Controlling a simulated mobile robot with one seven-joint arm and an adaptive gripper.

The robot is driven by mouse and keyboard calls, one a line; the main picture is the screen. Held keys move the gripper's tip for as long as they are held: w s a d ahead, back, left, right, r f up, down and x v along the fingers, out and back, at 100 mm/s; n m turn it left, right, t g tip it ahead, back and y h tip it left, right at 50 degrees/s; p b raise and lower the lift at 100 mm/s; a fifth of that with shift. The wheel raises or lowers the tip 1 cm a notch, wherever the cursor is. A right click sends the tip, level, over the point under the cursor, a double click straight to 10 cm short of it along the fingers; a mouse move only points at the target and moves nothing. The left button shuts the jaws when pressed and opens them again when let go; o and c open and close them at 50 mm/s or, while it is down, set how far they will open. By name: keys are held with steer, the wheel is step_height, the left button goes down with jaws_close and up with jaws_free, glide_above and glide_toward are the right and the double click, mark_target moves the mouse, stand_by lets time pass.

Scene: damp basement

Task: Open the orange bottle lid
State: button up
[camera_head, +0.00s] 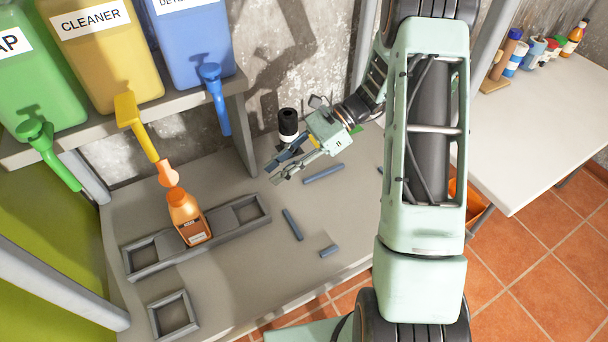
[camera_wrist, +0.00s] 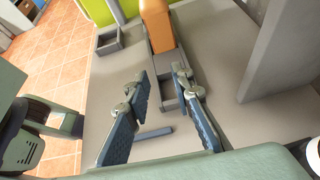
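The orange bottle (camera_head: 187,217) stands in the grey slotted holder (camera_head: 248,213) on the bench, left of my gripper. A paler orange piece (camera_head: 167,174) shows at its top, by the yellow spout; I cannot tell whether this lid is open or closed. In the wrist view the bottle (camera_wrist: 158,26) is beyond my fingertips and its top is cut off. My gripper (camera_head: 271,172) is open and empty, to the right of the bottle and apart from it. Its two fingers (camera_wrist: 160,87) show spread in the wrist view.
Green (camera_head: 38,75), yellow (camera_head: 104,50) and blue (camera_head: 192,42) dispensers stand on a shelf, their spouts hanging over the bench. A black cylinder (camera_head: 288,122) is beside my gripper. Several blue-grey bars (camera_head: 292,224) and a small square frame (camera_head: 172,315) lie on the bench.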

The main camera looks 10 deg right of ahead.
steer(key=s+d+f+h, duration=0.1)
steer(key=d+f+h, duration=0.1)
steer(key=d, duration=0.4)
steer(key=shift+n+t, duration=0.3)
steer(key=shift+n, duration=0.1)
steer(key=shift+d, duration=0.1)
